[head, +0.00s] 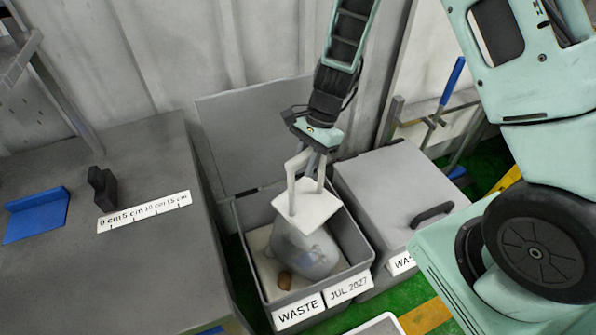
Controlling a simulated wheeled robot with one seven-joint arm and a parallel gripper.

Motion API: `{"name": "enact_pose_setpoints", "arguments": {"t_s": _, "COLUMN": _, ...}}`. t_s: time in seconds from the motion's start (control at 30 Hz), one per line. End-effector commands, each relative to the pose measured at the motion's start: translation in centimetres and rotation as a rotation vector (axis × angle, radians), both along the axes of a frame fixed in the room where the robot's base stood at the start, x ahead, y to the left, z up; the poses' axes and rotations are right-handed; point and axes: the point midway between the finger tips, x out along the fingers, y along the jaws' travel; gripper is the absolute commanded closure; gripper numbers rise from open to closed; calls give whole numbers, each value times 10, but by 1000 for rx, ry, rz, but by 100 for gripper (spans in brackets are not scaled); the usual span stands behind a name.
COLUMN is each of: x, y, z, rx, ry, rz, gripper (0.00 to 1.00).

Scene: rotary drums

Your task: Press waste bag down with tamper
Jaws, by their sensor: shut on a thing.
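The tamper (296,207) is a white square plate with a white bent handle rising from it. My gripper (310,152) is shut on the tamper's handle, above the open waste bin. The waste bag (304,251) is a greyish, translucent, bulging bag inside the bin. The tamper's plate is over the upper part of the bag and hides it there; I cannot tell whether they touch. The bin (242,241) is grey, with its lid (245,130) raised at the back and labels reading "WASTE" and "JUL.2027" on its front.
A small brown object (285,280) lies in the bin beside the bag. A second bin with a closed lid (385,182) stands close on the right.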

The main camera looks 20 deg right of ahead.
Motion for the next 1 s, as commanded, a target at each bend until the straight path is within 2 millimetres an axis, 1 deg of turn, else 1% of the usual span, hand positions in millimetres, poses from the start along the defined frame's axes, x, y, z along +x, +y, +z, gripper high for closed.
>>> {"name": "enact_pose_setpoints", "arguments": {"t_s": 0.03, "x": -1, "y": 5, "z": -3, "rx": 2, "ry": -3, "rz": -75, "gripper": 95}}
{"name": "enact_pose_setpoints", "arguments": {"t_s": 0.1, "x": -1, "y": 10, "z": -1, "rx": 1, "ry": -2, "rz": -171, "gripper": 95}}
{"name": "enact_pose_setpoints", "arguments": {"t_s": 0.3, "x": -3, "y": 18, "z": 2, "rx": 1, "ry": -1, "rz": -337, "gripper": 95}}
{"name": "enact_pose_setpoints", "arguments": {"t_s": 0.43, "x": -4, "y": 20, "z": 2, "rx": 0, "ry": 0, "rz": -369, "gripper": 95}}
{"name": "enact_pose_setpoints", "arguments": {"t_s": 0.57, "x": -4, "y": 20, "z": -4, "rx": 0, "ry": 0, "rz": -371, "gripper": 95}}
{"name": "enact_pose_setpoints", "arguments": {"t_s": 0.67, "x": -4, "y": 20, "z": -11, "rx": 0, "ry": 0, "rz": -370, "gripper": 95}}
{"name": "enact_pose_setpoints", "arguments": {"t_s": 1.0, "x": -4, "y": 20, "z": -46, "rx": 0, "ry": 0, "rz": -368, "gripper": 95}}
